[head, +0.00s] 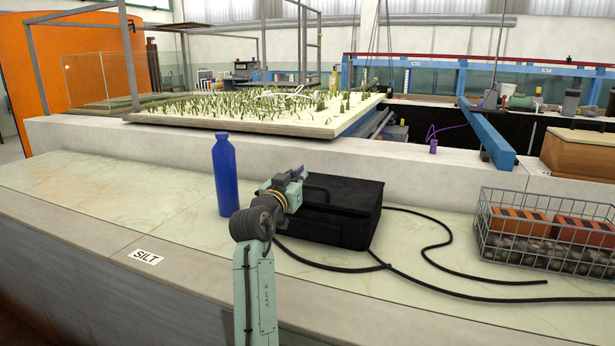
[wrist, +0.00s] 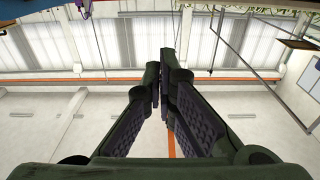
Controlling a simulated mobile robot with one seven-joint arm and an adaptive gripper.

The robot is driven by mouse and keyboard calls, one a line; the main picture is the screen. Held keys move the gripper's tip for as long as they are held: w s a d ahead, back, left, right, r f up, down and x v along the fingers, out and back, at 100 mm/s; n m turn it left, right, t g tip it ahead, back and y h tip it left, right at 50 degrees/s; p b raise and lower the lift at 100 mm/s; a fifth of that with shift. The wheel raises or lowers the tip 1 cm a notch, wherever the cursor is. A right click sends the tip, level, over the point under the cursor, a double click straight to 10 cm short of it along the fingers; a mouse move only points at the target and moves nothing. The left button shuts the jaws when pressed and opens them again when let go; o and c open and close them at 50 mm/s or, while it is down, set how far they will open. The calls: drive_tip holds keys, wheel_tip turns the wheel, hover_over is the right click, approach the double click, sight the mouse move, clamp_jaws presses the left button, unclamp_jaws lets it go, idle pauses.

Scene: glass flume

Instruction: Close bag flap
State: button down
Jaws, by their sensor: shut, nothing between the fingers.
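A black bag (head: 345,205) lies on the pale counter in the head view. Its top looks flat and dark; I cannot make out the flap's edge or whether it is fastened. My gripper (head: 302,175) is at the bag's far left corner, low over or against its top; I cannot tell whether it touches. Part of the bag's left side is hidden behind my arm. In the wrist view my gripper (wrist: 162,80) has its fingers together with nothing between them, against windows and wall; the bag does not show there.
A blue bottle (head: 224,175) stands upright left of my arm. A black strap or cable (head: 425,255) trails right across the counter. A wire basket (head: 545,235) with orange boxes and stones stands at right. A low wall backs the counter (head: 110,205), which is clear at left.

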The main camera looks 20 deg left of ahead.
drive_tip(key=r+p, duration=0.1)
drive_tip(key=p, duration=0.1)
hover_over(310, 203)
drive_tip(key=w, duration=0.1)
wheel_tip(310, 203, down, 3)
drive_tip(key=shift+s+a+f+p, duration=0.1)
drive_tip(key=shift+a+f+p, duration=0.05)
drive_tip(key=shift+p, duration=0.45)
drive_tip(key=shift+s+f, duration=0.15)
drive_tip(key=shift+f, duration=0.3)
drive_tip(key=shift+f, duration=0.1)
drive_tip(key=b, duration=0.1)
drive_tip(key=f+b, duration=0.1)
drive_tip(key=b, duration=0.1)
drive_tip(key=f+b, duration=0.1)
drive_tip(key=b, duration=0.1)
drive_tip(key=shift+s+f+t, duration=0.2)
drive_tip(key=shift+s+t, duration=0.05)
drive_tip(key=shift+t, duration=0.15)
drive_tip(key=shift+s+f+b, duration=0.1)
drive_tip(key=shift+s+b, duration=0.05)
drive_tip(key=shift+b, duration=0.7)
